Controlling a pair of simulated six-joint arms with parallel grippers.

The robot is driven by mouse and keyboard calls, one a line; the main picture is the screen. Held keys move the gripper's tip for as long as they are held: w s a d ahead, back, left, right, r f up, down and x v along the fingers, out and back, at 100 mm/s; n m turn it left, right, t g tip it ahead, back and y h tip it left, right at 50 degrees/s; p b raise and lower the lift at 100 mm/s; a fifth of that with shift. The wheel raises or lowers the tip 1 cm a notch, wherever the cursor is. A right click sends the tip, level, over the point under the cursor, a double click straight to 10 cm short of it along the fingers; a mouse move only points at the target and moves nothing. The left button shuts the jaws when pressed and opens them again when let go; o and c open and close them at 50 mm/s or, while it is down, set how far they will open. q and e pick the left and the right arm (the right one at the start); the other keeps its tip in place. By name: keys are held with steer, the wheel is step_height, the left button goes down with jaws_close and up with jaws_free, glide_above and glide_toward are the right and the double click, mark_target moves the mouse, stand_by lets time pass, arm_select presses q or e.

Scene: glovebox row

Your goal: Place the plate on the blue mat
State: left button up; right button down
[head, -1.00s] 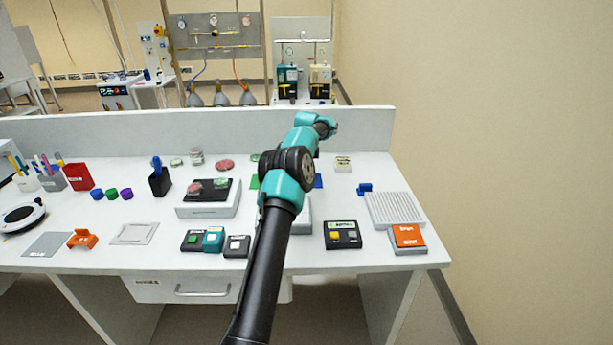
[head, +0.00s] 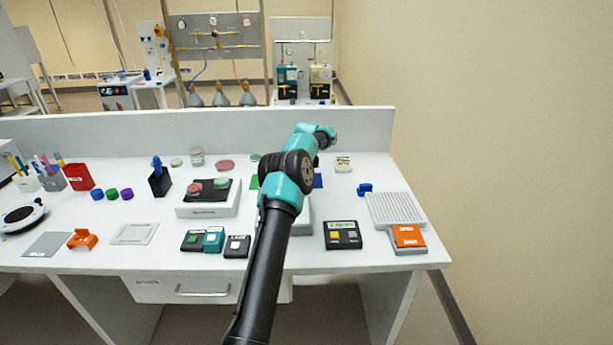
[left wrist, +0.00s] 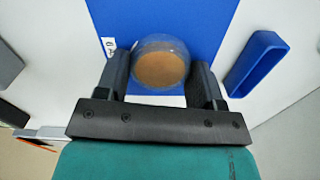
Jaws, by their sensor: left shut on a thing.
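The plate (left wrist: 159,64) is a round clear dish with an orange-brown fill. In the left wrist view it sits between the two dark fingers of my left gripper (left wrist: 161,66), which is shut on it. The blue mat (left wrist: 196,18) lies directly beneath and beyond the plate. I cannot tell whether the plate touches the mat. In the head view only a small part of the blue mat (head: 318,181) shows beside my arm; my arm hides the plate and the gripper there. My right gripper is in neither view.
A blue holder (left wrist: 257,63) lies right of the mat; it also shows in the head view (head: 365,188). A green mat (head: 254,182) is left of my arm. A white ribbed block (head: 396,210) and a black button box (head: 342,235) stand to the right.

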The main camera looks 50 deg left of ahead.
arm_select(q)
steer(key=o, duration=1)
steer(key=shift+r, duration=0.1)
step_height(320, 180, up, 12)
steer(key=shift+r, duration=0.1)
stand_by(0.5)
